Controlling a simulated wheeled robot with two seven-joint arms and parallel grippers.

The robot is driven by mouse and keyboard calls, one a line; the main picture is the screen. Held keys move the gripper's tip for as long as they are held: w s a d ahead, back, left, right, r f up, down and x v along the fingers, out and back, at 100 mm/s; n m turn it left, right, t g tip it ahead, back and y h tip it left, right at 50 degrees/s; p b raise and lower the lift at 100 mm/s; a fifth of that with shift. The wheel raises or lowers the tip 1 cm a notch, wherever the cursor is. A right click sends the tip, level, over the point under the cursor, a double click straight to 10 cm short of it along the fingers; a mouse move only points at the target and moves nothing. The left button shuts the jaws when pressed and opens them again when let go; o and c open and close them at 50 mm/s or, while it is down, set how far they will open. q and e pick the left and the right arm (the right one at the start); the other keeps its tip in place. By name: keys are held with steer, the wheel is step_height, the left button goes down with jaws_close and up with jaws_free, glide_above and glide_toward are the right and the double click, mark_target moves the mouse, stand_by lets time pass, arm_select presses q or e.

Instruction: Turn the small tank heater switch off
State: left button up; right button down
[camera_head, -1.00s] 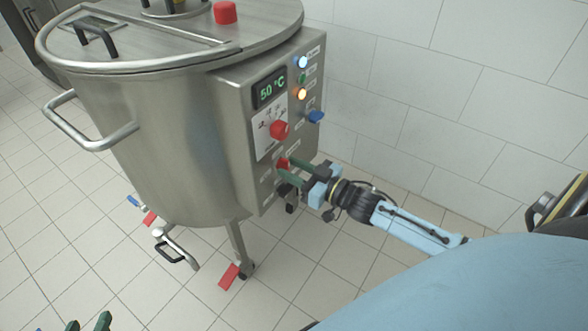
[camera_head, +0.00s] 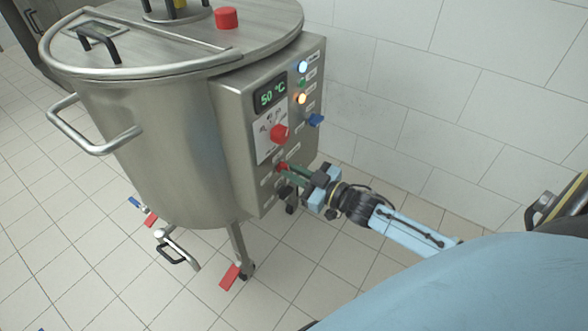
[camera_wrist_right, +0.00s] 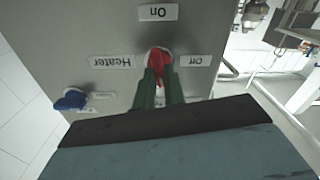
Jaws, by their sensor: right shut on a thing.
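The small steel tank (camera_head: 165,140) stands at the left with a control box (camera_head: 240,150) on its side. The red heater switch (camera_head: 282,167) sits low on the box's front. In the right wrist view the red switch (camera_wrist_right: 158,57) is between the labels "Heater" (camera_wrist_right: 112,62), "Off" (camera_wrist_right: 195,60) and "On" (camera_wrist_right: 158,12), which appear upside down. My right gripper (camera_head: 288,172) reaches in from the right; its green fingers (camera_wrist_right: 159,82) are shut on the switch. The fingers partly cover it, so its exact setting is hard to tell. My left gripper is out of view.
Above the switch are a larger red knob (camera_head: 280,134), a display reading 50 °C (camera_head: 270,95) and lit buttons (camera_head: 301,98). Tiled floor (camera_head: 310,265) is clear right of the tank.

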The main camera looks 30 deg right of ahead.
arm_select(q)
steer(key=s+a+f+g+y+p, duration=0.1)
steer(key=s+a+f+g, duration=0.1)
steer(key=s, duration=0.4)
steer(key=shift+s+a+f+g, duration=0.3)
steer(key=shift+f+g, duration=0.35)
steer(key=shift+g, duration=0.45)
arm_select(e)
steer(key=n, duration=1.5)
steer(key=shift+a+f+n, duration=0.2)
steer(key=shift+f+n, duration=0.05)
steer(key=shift+n, duration=0.05)
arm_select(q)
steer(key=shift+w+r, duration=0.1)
arm_select(e)
steer(key=c, duration=1.5)
jaws_free()
arm_select(q)
steer(key=shift+p, duration=0.3)
arm_select(e)
steer(key=shift+s, duration=0.1)
